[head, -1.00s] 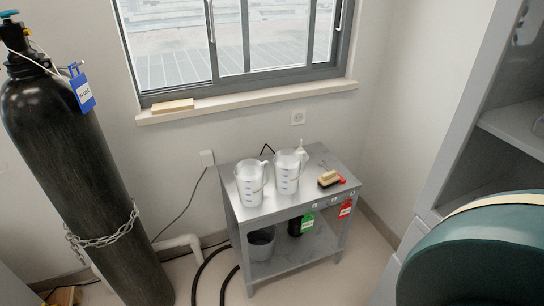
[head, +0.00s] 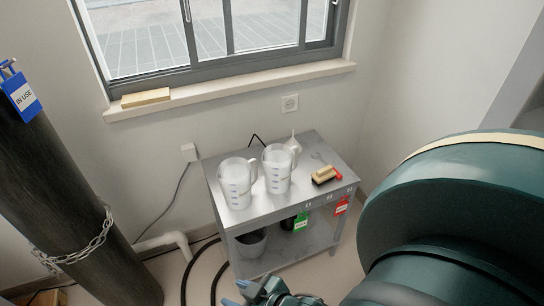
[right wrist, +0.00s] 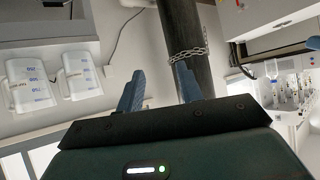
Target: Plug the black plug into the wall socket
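The wall socket (head: 290,103) is a small white plate on the wall below the window, above the back of the grey metal cart. I cannot clearly make out the black plug; a thin black bent piece, perhaps its cord (head: 256,139), shows behind the two jugs. My right gripper (head: 264,289) shows at the bottom edge of the head view, in front of the cart and well away from the socket. In the right wrist view its two blue fingers (right wrist: 159,84) are apart with nothing between them. My left gripper is not in view.
A chained black cylinder (head: 52,190) stands at left. Black hoses (head: 190,272) run on the floor.

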